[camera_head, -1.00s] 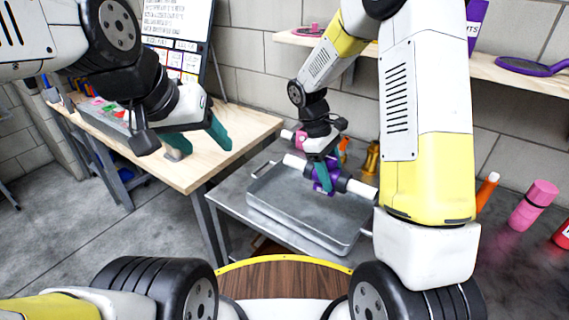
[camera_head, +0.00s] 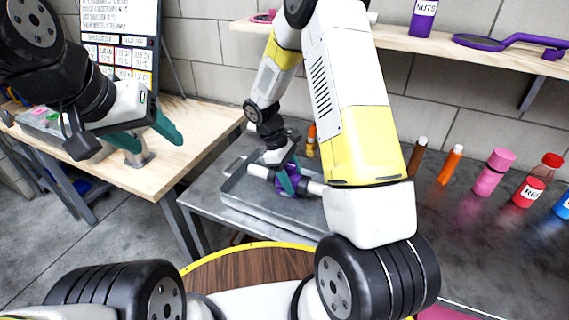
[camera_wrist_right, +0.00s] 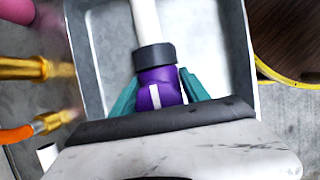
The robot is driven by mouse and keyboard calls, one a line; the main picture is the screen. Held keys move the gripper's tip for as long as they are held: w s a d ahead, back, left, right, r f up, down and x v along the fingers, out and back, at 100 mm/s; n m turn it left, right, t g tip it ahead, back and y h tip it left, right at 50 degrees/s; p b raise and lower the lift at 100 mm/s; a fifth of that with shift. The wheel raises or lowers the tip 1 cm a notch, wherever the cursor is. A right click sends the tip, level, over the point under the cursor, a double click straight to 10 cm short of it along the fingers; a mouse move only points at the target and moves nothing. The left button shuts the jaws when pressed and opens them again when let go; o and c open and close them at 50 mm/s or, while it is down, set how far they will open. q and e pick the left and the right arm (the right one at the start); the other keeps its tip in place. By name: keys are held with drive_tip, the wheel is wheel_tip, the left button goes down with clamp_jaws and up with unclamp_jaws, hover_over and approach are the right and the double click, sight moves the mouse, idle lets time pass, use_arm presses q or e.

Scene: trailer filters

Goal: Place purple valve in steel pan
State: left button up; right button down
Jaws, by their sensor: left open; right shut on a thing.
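The purple valve (camera_head: 283,186) has a purple body, dark collars and white pipe ends. My right gripper (camera_head: 288,177) is shut on its purple body, over the steel pan (camera_head: 240,205). In the right wrist view, the valve (camera_wrist_right: 158,86) lies between the teal fingers of my right gripper (camera_wrist_right: 160,92), with the grey walls of the pan (camera_wrist_right: 86,62) on both sides. I cannot tell whether the valve touches the pan floor. My left gripper (camera_head: 150,134) is open and empty above the wooden table at the left.
The pan rests on a grey metal table (camera_head: 205,190). Bottles, including a pink one (camera_head: 492,172) and a red one (camera_head: 528,192), stand to the right. Brass fittings (camera_wrist_right: 28,67) lie beside the pan. A wooden shelf (camera_head: 400,42) runs along the back wall.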

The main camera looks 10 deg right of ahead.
drive_tip(key=shift+f, duration=0.3)
drive_tip(key=c, duration=0.6)
unclamp_jaws()
drive_tip(key=shift+o, duration=0.2)
drive_tip(key=v, duration=1.2)
drive_tip(key=shift+s+d, duration=0.1)
drive_tip(key=shift+d, duration=0.05)
drive_tip(key=s+d+r+m+t+y, duration=0.3)
drive_tip(key=s+r+m, duration=0.35)
drive_tip(key=r, duration=0.75)
drive_tip(key=s+r+m+t+y, duration=0.1)
drive_tip(key=s+r+m+t, duration=0.1)
drive_tip(key=s, duration=0.5)
drive_tip(key=s+r+m+t+y, duration=0.2)
drive_tip(key=s+r+t, duration=0.1)
drive_tip(key=s, duration=0.4)
drive_tip(key=shift+d+r+t, duration=0.35)
drive_tip(key=shift+r+t, duration=0.05)
drive_tip(key=shift+r, duration=0.2)
